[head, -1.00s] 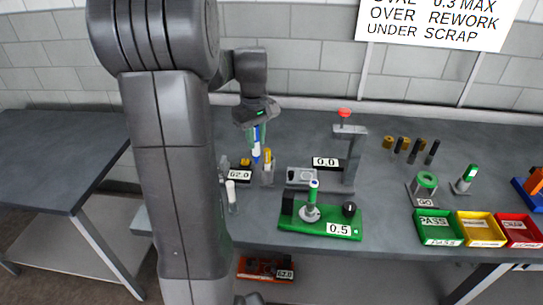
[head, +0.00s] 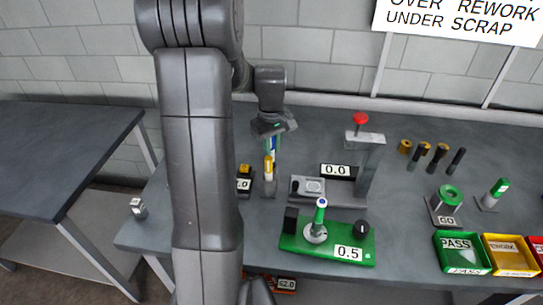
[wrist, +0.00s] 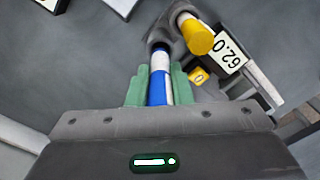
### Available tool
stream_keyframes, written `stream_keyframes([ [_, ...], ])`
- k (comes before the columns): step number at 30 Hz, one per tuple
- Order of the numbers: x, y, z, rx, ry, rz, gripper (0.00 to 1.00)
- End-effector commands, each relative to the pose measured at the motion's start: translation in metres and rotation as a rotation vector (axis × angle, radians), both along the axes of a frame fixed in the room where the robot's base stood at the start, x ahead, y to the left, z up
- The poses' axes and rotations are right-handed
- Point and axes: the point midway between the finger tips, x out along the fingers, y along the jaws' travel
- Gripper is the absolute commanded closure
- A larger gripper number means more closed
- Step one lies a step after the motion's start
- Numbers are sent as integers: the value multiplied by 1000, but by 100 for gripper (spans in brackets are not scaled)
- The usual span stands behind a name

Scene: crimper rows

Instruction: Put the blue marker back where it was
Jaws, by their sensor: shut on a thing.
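The blue marker (wrist: 157,88), blue with a white band and a dark end, is between the green fingers of my gripper (wrist: 152,92), which is shut on it. In the head view my gripper (head: 273,134) is above the grey holder (head: 269,187), with the blue marker (head: 273,145) pointing down behind a yellow-capped marker (head: 268,166). In the wrist view the yellow-capped marker (wrist: 199,38) is just right of the blue marker's dark far end. I cannot tell whether that end is inside a hole of the holder or only above it.
A grey press with a red knob (head: 360,118) and a green fixture tagged 0.5 (head: 330,250) are right of the holder. My arm hides part of the bench.

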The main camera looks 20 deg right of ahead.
Motion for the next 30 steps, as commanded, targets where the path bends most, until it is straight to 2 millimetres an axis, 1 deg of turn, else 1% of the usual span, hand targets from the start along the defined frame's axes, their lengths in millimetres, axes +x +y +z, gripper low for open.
stream_keyframes([
  [6,-1,0,-29,2,4,0,100],
  [9,0,0,-37,1,1,0,100],
  [17,0,0,-39,0,0,0,100],
  [20,0,0,-42,0,0,0,100],
  [21,0,0,-42,0,0,0,77],
  [24,0,0,-41,0,0,0,59],
  [30,0,0,-41,0,0,0,59],
])
